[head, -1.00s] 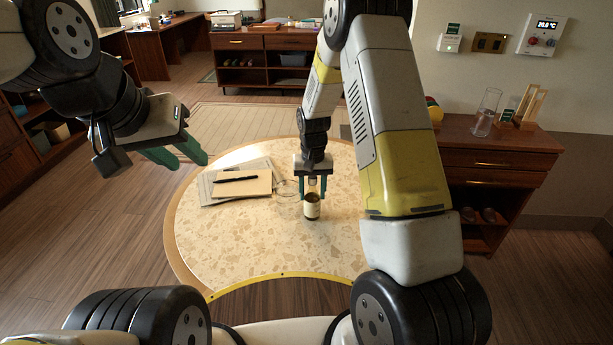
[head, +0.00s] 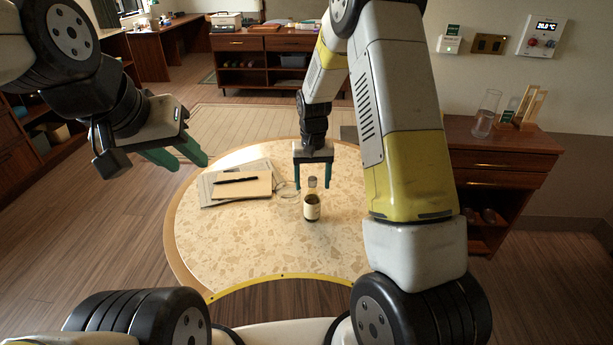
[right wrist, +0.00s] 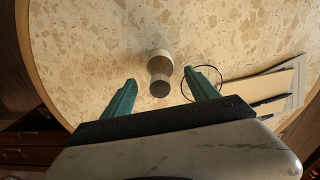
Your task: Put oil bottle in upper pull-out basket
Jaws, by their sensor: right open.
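The oil bottle (head: 312,208) stands upright on the round speckled table (head: 250,245). My left gripper (head: 188,160) is open and empty in the air at the left, away from the table's things. No upper pull-out basket can be made out.
A clear glass (head: 287,189) stands close to the bottle's left. Papers with a notepad (head: 240,187) and a black pen lie farther left. A wooden cabinet (head: 505,165) with a glass vase (head: 487,113) stands at the right. The table's front is clear.

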